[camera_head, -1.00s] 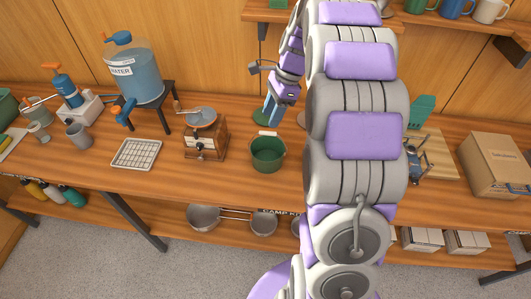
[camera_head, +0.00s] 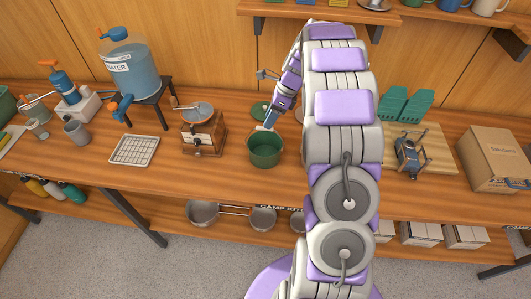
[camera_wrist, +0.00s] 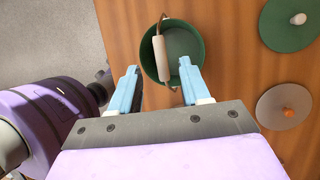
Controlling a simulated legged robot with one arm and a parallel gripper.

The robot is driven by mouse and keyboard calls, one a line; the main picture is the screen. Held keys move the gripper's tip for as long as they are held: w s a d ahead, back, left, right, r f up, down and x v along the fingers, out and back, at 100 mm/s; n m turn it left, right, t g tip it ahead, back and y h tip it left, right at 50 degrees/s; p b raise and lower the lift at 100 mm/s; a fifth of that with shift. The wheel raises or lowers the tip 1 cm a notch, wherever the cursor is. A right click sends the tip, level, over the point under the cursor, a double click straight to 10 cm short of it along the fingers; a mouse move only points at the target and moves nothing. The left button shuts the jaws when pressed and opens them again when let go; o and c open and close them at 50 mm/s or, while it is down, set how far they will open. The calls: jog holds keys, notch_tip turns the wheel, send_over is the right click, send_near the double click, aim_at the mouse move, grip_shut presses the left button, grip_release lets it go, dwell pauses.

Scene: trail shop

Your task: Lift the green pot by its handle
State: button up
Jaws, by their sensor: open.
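The green pot (camera_head: 265,150) stands upright on the wooden counter, right of the coffee grinder. In the wrist view the pot (camera_wrist: 201,50) is open on top and looks empty, and its bail handle with a pale grip (camera_wrist: 161,58) runs across the left part of its mouth. My gripper (camera_head: 270,123) is just above the pot. In the wrist view my gripper (camera_wrist: 160,72) is open, with one blue finger on each side of the lower end of the handle grip. I cannot tell whether either finger touches the pot.
A green lid (camera_wrist: 290,22) and a grey lid with an orange knob (camera_wrist: 283,106) lie on the counter beside the pot. The coffee grinder (camera_head: 204,134) stands close left. A wire tray (camera_head: 134,150) lies farther left. A shelf (camera_head: 300,14) hangs above.

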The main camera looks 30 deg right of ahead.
jog(key=shift+w+a+f, duration=0.1)
jog(key=shift+a+f, duration=0.15)
jog(key=shift+f, duration=0.45)
jog(key=shift+w+a+f+b, duration=0.1)
jog(key=shift+a+f+b, duration=0.2)
jog(key=shift+a+f, duration=0.5)
jog(key=x, duration=0.2)
jog(key=b+x, duration=0.1)
jog(key=x, duration=0.1)
jog(key=shift+w+d+f, duration=0.2)
jog(key=shift+d, duration=0.2)
jog(key=shift+c, duration=0.3)
jog(key=shift+a, duration=0.2)
jog(key=c, duration=0.4)
grip_shut()
jog(key=shift+d, duration=0.1)
